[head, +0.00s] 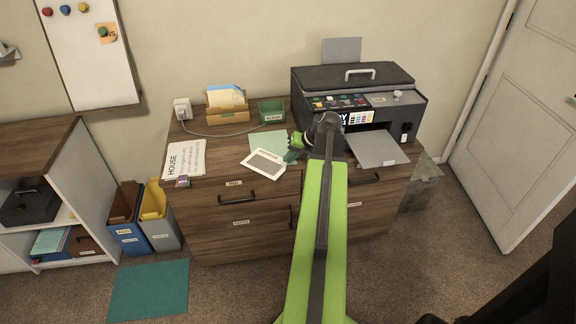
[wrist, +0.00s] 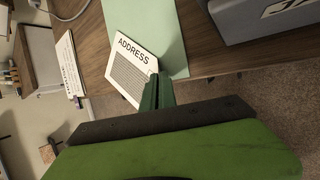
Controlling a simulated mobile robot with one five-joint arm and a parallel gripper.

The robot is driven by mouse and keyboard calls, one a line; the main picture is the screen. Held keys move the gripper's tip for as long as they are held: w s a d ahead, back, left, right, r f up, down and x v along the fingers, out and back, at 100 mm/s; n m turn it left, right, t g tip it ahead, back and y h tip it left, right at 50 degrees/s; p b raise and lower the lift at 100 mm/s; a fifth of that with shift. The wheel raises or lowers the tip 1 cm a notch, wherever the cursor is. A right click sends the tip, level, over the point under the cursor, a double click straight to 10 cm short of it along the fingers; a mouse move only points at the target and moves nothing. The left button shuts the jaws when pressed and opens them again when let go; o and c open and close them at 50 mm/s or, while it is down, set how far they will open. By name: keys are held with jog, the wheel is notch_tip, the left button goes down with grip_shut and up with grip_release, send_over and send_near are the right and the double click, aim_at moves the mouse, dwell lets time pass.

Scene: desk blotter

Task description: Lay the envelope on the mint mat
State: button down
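The envelope (head: 264,164) is a white card with a grey panel, and its printed word ADDRESS shows in the wrist view (wrist: 131,66). The mint mat (head: 268,141) is a pale green sheet lying on the desk, and it also shows in the wrist view (wrist: 152,22). My gripper (head: 292,154) is at the envelope's right corner. In the wrist view its dark green fingers (wrist: 154,92) are close together on the envelope's edge. The envelope overlaps the mat's near left part in the picture and reaches the desk's front edge. Its height above the desk is hard to tell.
A black printer (head: 352,95) with a grey output tray (head: 376,148) stands right of the mat. A green box (head: 271,112) and a letter holder (head: 227,108) stand behind it. A HOUSE paper (head: 185,159) and a small purple item (head: 183,182) lie left.

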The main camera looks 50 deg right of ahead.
jog(key=shift+r, duration=0.15)
jog(key=shift+f, duration=0.2)
jog(key=c, duration=1.7)
grip_release()
jog(key=shift+r, duration=0.35)
jog(key=p+v, duration=1)
jog(key=v, duration=0.1)
jog(key=shift+s+r, duration=0.25)
jog(key=shift+s, duration=0.05)
